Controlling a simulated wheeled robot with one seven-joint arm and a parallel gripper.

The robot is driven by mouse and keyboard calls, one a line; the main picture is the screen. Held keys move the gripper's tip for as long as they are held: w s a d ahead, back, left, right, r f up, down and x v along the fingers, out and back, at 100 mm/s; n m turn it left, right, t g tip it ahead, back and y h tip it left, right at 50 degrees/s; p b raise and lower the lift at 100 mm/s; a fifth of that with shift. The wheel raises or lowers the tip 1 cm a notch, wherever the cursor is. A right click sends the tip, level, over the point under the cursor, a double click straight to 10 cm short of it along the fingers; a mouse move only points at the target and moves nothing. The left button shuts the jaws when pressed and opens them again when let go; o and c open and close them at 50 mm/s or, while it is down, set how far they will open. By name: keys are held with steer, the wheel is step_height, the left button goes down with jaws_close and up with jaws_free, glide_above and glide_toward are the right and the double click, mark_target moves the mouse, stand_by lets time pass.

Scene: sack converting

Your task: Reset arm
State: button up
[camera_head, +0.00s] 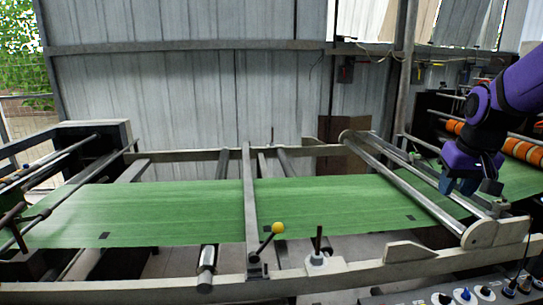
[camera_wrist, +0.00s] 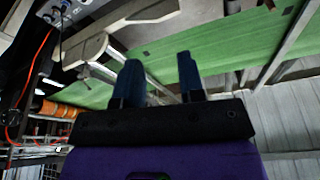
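My gripper (camera_head: 463,185) hangs at the right in the head view, at the end of my purple arm, over the right end of the machine near its metal rollers. In the wrist view my gripper (camera_wrist: 161,78) shows two blue fingers standing apart with nothing between them. The green sheet (camera_head: 160,210) runs across the machine below and left of the gripper. It also shows in the wrist view (camera_wrist: 225,45). I cannot tell the exact gap between the fingers and the rollers.
A lever with a yellow knob (camera_head: 278,228) stands at the front middle. A control panel with knobs (camera_head: 465,295) lies at the lower right. Metal rollers (camera_head: 400,180) and orange rolls (camera_head: 520,150) are near my arm. A corrugated wall (camera_head: 190,100) closes the back.

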steer(key=s+a+r+n+t, duration=0.1)
steer(key=s+a+r, duration=0.1)
steer(key=s+a, duration=0.3)
steer(key=s+a+r+n+t, duration=0.1)
steer(key=s+a+r, duration=0.2)
steer(key=s, duration=1)
steer(key=shift+a+r+y, duration=0.2)
steer(key=shift+a+y, duration=0.1)
steer(key=shift+a, duration=0.8)
